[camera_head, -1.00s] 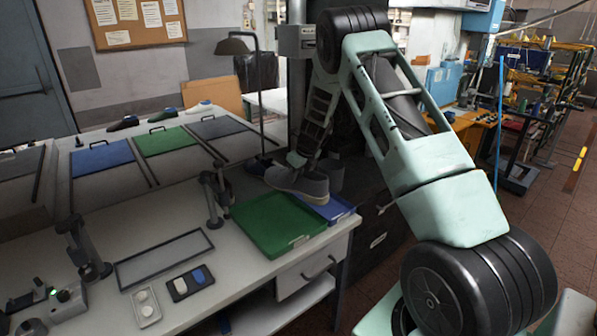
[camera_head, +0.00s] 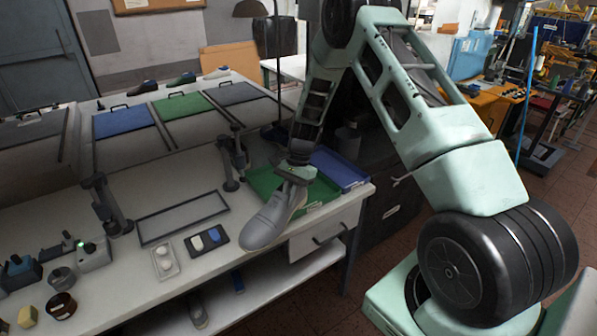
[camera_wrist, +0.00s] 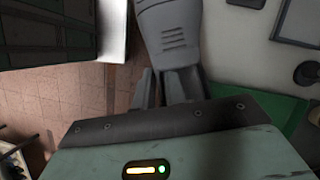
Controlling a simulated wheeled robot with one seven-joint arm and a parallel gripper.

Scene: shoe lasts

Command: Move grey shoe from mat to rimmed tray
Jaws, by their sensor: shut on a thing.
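The grey shoe (camera_head: 268,222) is held in the air by my gripper (camera_head: 296,176), near the front edge of the workbench. Its toe points down and left in the head view. In the wrist view the shoe (camera_wrist: 170,32) extends away between the fingers of my gripper (camera_wrist: 168,86). A flat grey rectangle with a dark raised rim (camera_head: 183,217) lies empty on the bench, left of the shoe. A green tray (camera_head: 262,180) is behind the shoe and partly hidden by it and my gripper. I cannot tell which surface is the mat.
A blue tray (camera_head: 343,168) sits right of the green one. A small black holder (camera_head: 207,240) and a white dish (camera_head: 164,262) lie in front of the rimmed rectangle. Dark upright stands (camera_head: 232,160) flank it. Sloped covers and several shoes (camera_head: 180,78) are behind.

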